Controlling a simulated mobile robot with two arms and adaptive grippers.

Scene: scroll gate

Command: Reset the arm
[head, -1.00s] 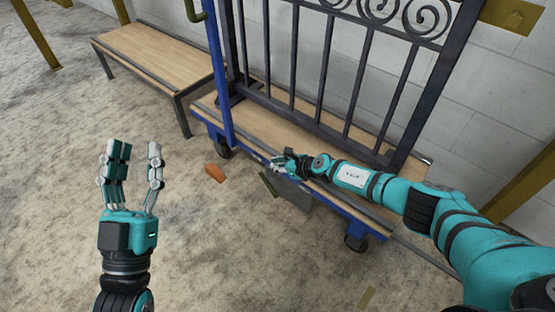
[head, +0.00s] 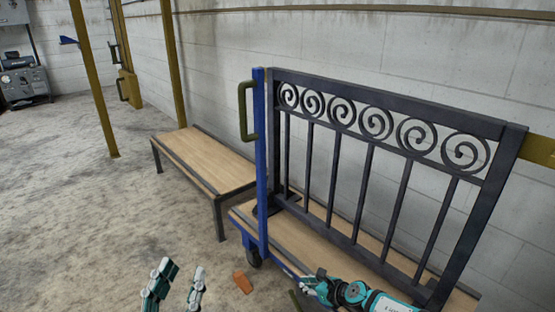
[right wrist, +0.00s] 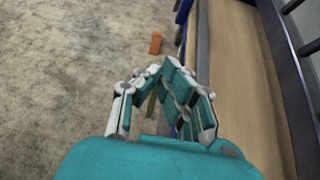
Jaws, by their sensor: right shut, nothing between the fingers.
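The dark metal scroll gate (head: 375,122) stands upright on the wooden deck of a blue cart (head: 262,165). My left gripper (head: 181,270) shows at the bottom edge of the head view, left of the cart, with its fingers apart and nothing between them. My right gripper (head: 308,286) is low at the cart's front edge, in front of the gate. In the right wrist view my right gripper (right wrist: 157,76) has its fingertips together and holds nothing. Most of the left hand and the rest of the right arm are cut off by the frame.
A low wooden bench (head: 207,160) stands left of the cart. An orange block (head: 242,283) lies on the floor by the cart's wheel (head: 254,258). Yellow posts (head: 95,80) stand at the left. The wall (head: 420,60) is close behind the gate. Open floor lies at the left.

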